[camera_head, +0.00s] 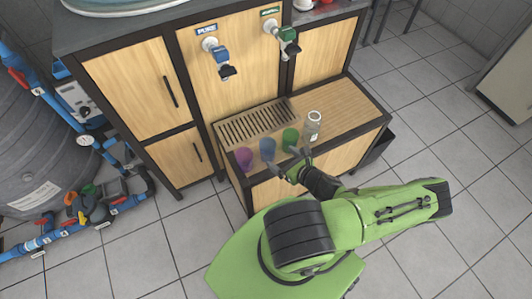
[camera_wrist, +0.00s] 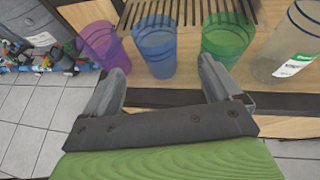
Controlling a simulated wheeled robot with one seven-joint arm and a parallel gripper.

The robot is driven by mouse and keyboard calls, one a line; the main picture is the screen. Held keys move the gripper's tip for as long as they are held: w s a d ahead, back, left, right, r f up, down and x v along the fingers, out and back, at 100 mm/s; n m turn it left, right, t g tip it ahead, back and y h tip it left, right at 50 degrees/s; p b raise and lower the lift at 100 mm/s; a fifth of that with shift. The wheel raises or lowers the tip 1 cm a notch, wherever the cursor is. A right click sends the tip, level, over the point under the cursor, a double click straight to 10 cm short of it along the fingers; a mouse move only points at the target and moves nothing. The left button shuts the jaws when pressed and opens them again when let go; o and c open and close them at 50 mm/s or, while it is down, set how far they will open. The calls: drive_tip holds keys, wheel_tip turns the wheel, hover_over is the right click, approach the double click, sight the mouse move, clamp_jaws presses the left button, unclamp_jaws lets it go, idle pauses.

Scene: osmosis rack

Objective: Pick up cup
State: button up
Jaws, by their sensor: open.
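Three cups stand upright in a row near the front edge of a low wooden shelf (camera_head: 345,97). The purple cup (camera_head: 243,158) is at the left, the blue cup (camera_head: 267,149) in the middle, the green cup (camera_head: 290,138) at the right. The wrist view shows the purple cup (camera_wrist: 104,47), blue cup (camera_wrist: 156,46) and green cup (camera_wrist: 226,38) beyond my fingers. My gripper (camera_head: 289,162) is open and empty just in front of the row. In the wrist view its fingertips (camera_wrist: 162,75) point at the blue cup, with the green cup beyond the right fingertip.
A clear bottle (camera_head: 313,124) with a label stands right of the green cup. A slatted drain grate (camera_head: 255,124) lies behind the cups. A blue tap (camera_head: 221,57) and a green tap (camera_head: 287,41) stick out above. Blue pipes run along the left floor.

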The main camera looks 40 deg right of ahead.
drive_tip(key=b+x, duration=0.2)
drive_tip(key=x, duration=0.7)
drive_tip(key=shift+w+a+f, duration=0.1)
drive_tip(key=shift+w+f, duration=0.05)
drive_tip(key=c, duration=1)
